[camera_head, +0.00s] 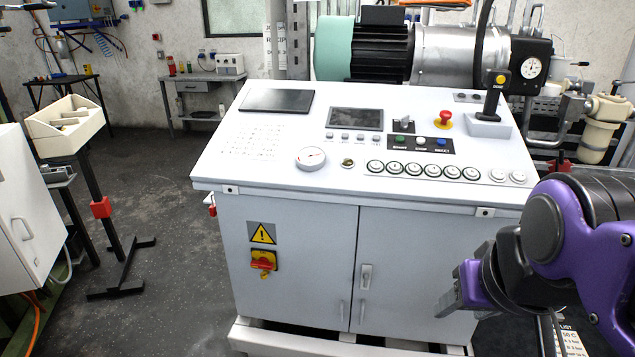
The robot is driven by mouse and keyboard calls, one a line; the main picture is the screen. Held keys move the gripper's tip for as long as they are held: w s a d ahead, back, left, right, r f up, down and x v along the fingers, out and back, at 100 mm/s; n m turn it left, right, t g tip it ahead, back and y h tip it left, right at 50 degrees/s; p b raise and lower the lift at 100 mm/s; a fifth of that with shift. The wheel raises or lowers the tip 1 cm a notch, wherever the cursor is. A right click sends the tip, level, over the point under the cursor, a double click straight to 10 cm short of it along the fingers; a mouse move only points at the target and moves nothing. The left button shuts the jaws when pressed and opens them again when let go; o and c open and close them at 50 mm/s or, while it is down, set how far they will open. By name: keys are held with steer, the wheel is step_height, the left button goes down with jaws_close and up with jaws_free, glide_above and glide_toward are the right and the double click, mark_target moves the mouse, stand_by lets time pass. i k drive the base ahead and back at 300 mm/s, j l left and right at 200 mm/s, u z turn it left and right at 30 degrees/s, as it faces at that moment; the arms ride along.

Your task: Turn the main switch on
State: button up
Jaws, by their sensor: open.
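The main switch (263,262) is a red rotary handle on a yellow plate. It sits on the left door of the white control cabinet (300,300), below a yellow warning triangle (262,233). Its handle is small here, and I cannot tell its exact setting. My gripper (447,301) is at the lower right, in front of the right door, well to the right of the switch and apart from it. It is open, with nothing visible between its fingers. My purple and black arm covers the cabinet's right side.
The sloped desk top carries a red emergency button (443,119), a joystick (493,95), gauges and several buttons. A door handle (366,277) sticks out of the right door. A black stand with a beige bin (65,125) stands at left.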

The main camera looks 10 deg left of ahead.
mark_target(263, 263)
steer(key=u, duration=0.95)
steer(key=i+j+z, duration=0.55)
steer(key=i, duration=0.25)
